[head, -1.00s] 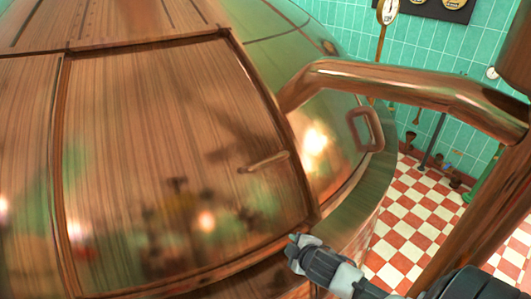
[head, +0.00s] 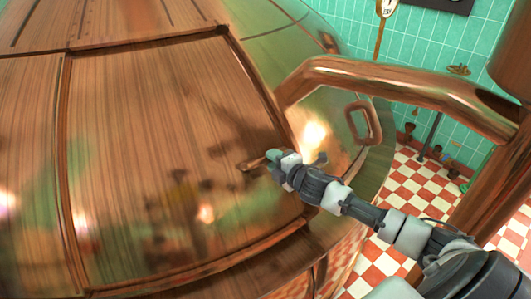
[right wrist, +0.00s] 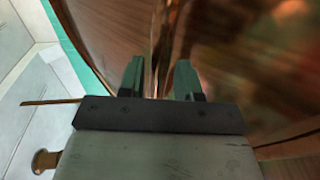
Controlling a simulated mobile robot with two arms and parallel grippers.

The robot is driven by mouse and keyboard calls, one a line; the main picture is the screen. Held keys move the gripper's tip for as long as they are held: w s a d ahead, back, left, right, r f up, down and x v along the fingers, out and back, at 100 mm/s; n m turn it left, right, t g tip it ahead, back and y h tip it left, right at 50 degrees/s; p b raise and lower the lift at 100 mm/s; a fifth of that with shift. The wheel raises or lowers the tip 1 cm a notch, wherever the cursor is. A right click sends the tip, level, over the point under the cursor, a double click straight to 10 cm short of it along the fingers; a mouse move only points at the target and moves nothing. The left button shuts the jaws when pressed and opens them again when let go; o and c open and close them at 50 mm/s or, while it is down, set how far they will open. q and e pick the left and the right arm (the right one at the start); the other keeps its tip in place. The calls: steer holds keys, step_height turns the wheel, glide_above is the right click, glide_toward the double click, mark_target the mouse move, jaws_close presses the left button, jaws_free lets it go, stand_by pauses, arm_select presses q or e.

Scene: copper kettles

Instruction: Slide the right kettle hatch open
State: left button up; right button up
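The right kettle hatch (head: 165,140) is a large copper panel on the kettle's curved dome in the head view. Its short copper bar handle (head: 250,163) sits near the panel's right edge. My right gripper (head: 274,157) is at the right end of this handle and hides part of it. In the right wrist view the two fingers of the right gripper (right wrist: 159,80) stand apart, with a thin copper strip between them; I cannot tell whether they touch it. My left gripper is not in view.
A thick copper pipe (head: 400,82) arches over the right side of the dome. A second loop handle (head: 366,124) sits on the dome beneath it. Red and white checkered floor (head: 410,195) lies at the right, with a green tiled wall (head: 420,45) behind.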

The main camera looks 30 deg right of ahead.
mark_target(266, 170)
steer(key=shift+w+a+f+p, duration=0.1)
steer(key=shift+w+f+p, duration=0.1)
steer(key=shift+w, duration=0.85)
steer(key=shift+w+a+f+p, duration=0.1)
steer(key=shift+w+f+p, duration=0.05)
steer(key=shift+w, duration=0.9)
jaws_close()
